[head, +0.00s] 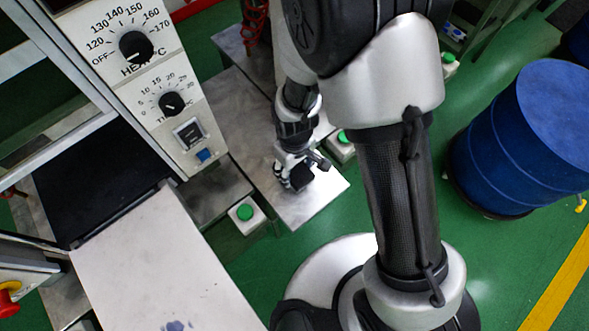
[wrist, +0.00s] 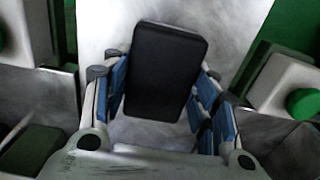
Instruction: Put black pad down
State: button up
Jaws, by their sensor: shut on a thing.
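The black pad (wrist: 165,75) is a dark rectangular block with rounded corners. In the wrist view it sits between the blue-lined fingers of my gripper (wrist: 165,105), which is shut on it. In the head view my gripper (head: 292,180) is over the metal table (head: 318,203), and the pad (head: 302,178) shows as a small dark shape at its fingertips. The pale tabletop shows beneath the pad in the wrist view. I cannot tell whether the pad touches the table.
A heater panel with dials (head: 150,75) stands at the left. Boxes with green buttons (head: 246,213) flank the table, and one shows at the right of the wrist view (wrist: 295,90). A blue drum (head: 525,135) stands at the right. The table's front corner is bare.

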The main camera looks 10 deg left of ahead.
jog(key=shift+f, duration=0.45)
jog(key=shift+f, duration=0.2)
jog(key=o, duration=1)
jog(key=shift+o, duration=0.2)
jog(key=shift+r, duration=0.1)
